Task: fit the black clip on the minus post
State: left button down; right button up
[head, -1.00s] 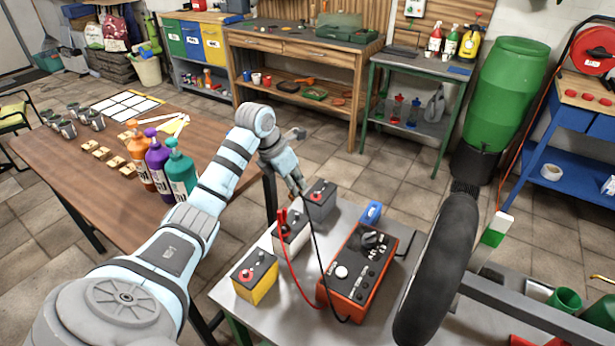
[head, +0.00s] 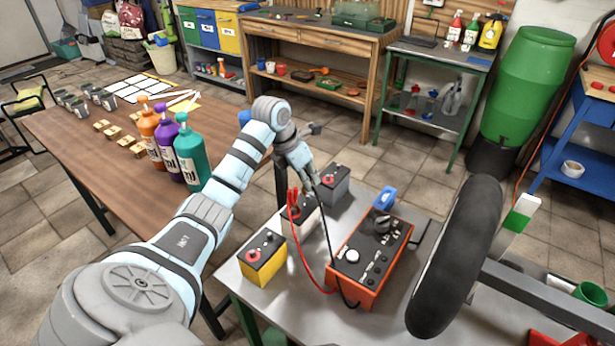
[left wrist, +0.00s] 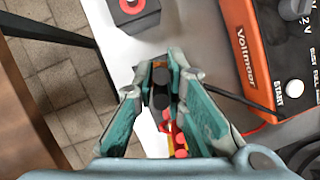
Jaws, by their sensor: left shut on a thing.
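My left gripper (head: 311,188) is shut on the black clip (left wrist: 160,88), which shows between the fingers in the left wrist view. A black cable (head: 330,245) runs from it to the orange charger (head: 370,262). The gripper is over the white battery (head: 303,222), beside the grey battery (head: 334,186). A red clip (head: 293,203) stands on the white battery, and it shows just below the fingers in the left wrist view (left wrist: 170,127). The minus post is hidden behind the gripper, and I cannot tell whether the clip touches it. My right gripper is out of view.
A yellow battery (head: 262,257) stands at the near left of the grey bench (head: 310,325). A black tyre (head: 455,260) stands at the right. The wooden table (head: 110,175) at left holds several bottles. A red cable (head: 308,265) loops beside the black one.

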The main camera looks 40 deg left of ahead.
pick_arm(q)
jog(key=shift+f, duration=0.15)
jog(key=shift+p, duration=0.3)
dwell(0.6)
jog(key=shift+f+b, duration=0.5)
jog(key=shift+f, duration=0.3)
jog(key=shift+f, duration=0.35)
dwell(0.3)
